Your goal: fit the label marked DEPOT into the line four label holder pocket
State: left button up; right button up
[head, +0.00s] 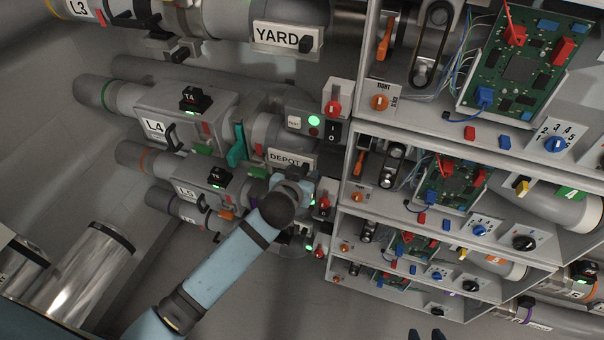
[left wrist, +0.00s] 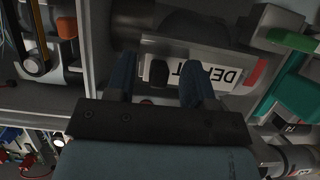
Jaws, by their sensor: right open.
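The white label marked DEPOT (head: 285,159) lies against the line four pipe housing, on the right of the L4 plate (head: 154,127). In the left wrist view the DEPOT label (left wrist: 222,77) appears upside down, with a red end and a black knob (left wrist: 159,73). It lies along a grey holder edge; I cannot tell how fully it is seated. My left gripper (left wrist: 160,85) has its fingers apart, one on each side of the knob, with gaps visible. In the head view its fingertips are hidden behind the wrist. My right gripper (head: 426,335) is open and empty at the bottom edge.
A YARD label (head: 285,38) sits on the line above. A switch box with a green light (head: 314,121) and a red knob (head: 333,108) stand close to the DEPOT label. A teal lever (head: 237,145) is on its left. Shelves with circuit boards (head: 520,70) fill the right.

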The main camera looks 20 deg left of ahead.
pick_arm(q)
jog(key=shift+s, duration=0.1)
jog(key=b+v, duration=0.1)
jog(key=v, duration=1.2)
jog(key=shift+s+r, duration=0.15)
jog(key=shift+s, duration=0.15)
jog(key=s+a+f+m+g+h+p, duration=0.1)
jog(key=s+f+p, duration=0.1)
jog(key=s+f, duration=0.4)
jog(key=s+a+f+m+g+h+p, duration=0.1)
jog(key=s+f+p, duration=0.1)
jog(key=s+f, duration=0.3)
notch_tip(320, 180, down, 5)
jog(key=shift+s+a+r+m+h, duration=0.1)
jog(key=shift+s+a+m+h, duration=0.2)
jog(key=shift+s+a+h, duration=0.1)
